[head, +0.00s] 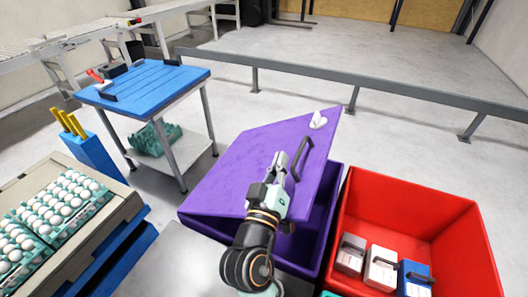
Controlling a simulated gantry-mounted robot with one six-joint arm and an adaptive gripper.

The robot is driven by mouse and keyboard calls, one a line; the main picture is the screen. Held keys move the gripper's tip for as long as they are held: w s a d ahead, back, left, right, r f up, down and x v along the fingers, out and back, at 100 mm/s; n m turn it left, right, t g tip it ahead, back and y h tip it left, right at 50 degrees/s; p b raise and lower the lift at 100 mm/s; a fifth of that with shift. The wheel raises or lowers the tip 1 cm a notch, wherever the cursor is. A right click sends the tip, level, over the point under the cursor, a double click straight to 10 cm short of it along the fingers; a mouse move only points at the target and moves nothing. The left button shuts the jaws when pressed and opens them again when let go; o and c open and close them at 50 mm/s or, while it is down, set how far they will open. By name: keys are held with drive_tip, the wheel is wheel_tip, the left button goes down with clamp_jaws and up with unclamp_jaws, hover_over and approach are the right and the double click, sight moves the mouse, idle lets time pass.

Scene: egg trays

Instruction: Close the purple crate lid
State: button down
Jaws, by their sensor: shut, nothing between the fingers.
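The purple crate (322,232) stands in the middle of the head view. Its purple lid (245,165) is tilted over it and partly open, with a dark gap showing along the right side. A dark handle (302,158) and a small white piece (318,120) are on the lid near its right edge. My gripper (280,158) is shut and empty, over the lid just left of the handle. I cannot tell whether it touches the lid. My arm hides the near part of the lid and crate.
A red crate (450,215) with several small boxes stands right of the purple one. A blue-topped table (150,82) is at the back left. Egg trays (55,215) lie at the left.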

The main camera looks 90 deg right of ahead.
drive_tip(key=shift+s+a+f+b, duration=0.25)
drive_tip(key=shift+s+f+b, duration=0.05)
drive_tip(key=shift+s+f, duration=0.3)
drive_tip(key=shift+s+a+f+b, duration=0.2)
drive_tip(key=shift+s+f+b, duration=0.1)
drive_tip(key=shift+s+f, duration=0.3)
drive_tip(key=shift+w+f, duration=0.1)
drive_tip(key=shift+w, duration=0.05)
